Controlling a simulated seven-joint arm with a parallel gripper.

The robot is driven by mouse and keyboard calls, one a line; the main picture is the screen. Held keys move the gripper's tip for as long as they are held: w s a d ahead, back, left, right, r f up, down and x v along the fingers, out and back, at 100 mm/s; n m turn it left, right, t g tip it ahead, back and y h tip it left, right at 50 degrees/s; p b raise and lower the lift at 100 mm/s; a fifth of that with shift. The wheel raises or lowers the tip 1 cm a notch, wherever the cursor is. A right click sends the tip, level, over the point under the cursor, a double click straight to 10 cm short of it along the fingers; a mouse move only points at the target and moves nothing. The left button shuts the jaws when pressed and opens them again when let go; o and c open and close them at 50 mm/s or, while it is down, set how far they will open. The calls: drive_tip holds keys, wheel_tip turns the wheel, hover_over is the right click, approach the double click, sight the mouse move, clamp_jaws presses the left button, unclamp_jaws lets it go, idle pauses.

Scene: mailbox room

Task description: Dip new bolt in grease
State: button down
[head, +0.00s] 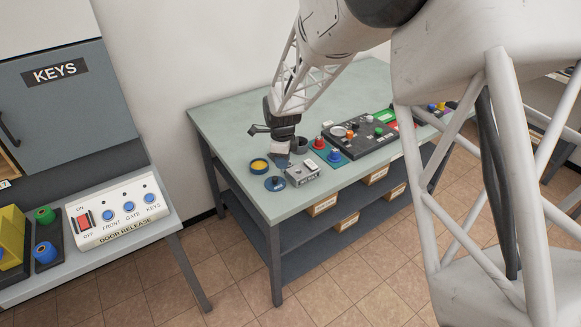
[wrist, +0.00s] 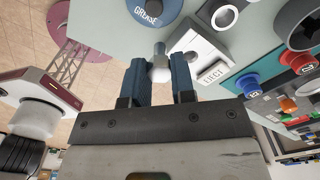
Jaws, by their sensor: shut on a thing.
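My gripper (wrist: 160,76) is shut on a small pale grey bolt (wrist: 160,62), held between its two blue fingers in the wrist view. In the head view my gripper (head: 282,161) is over the green table, and the bolt is too small to make out there. An open grease tin (head: 260,166) with yellow grease stands just left of my fingers, apart from them. Its round blue lid (head: 274,184) lies nearer the front edge; it also shows in the wrist view as a disc marked GREASE (wrist: 153,10). The tin is not clear in the wrist view.
A grey box (head: 302,174), marked EJECT in the wrist view (wrist: 210,75), stands right of my fingers. A dark cup (head: 300,146) is behind it. A blue button panel (head: 332,156) and a black control board (head: 358,132) lie further right. The table's left end (head: 222,120) is clear.

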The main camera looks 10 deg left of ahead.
drive_tip(key=w+a+r, duration=0.2)
drive_tip(key=w+a, duration=0.4)
drive_tip(key=a, duration=0.4)
drive_tip(key=shift+w+a, duration=0.15)
drive_tip(key=shift+w, duration=0.1)
drive_tip(key=shift+f, duration=0.1)
drive_tip(key=shift+f, duration=2.8)
drive_tip(key=shift+f, duration=0.75)
idle(0.8)
drive_tip(key=shift+r, duration=0.15)
wheel_tip(320, 180, up, 7)
idle(1.1)
drive_tip(key=shift+w, duration=0.1)
idle(0.5)
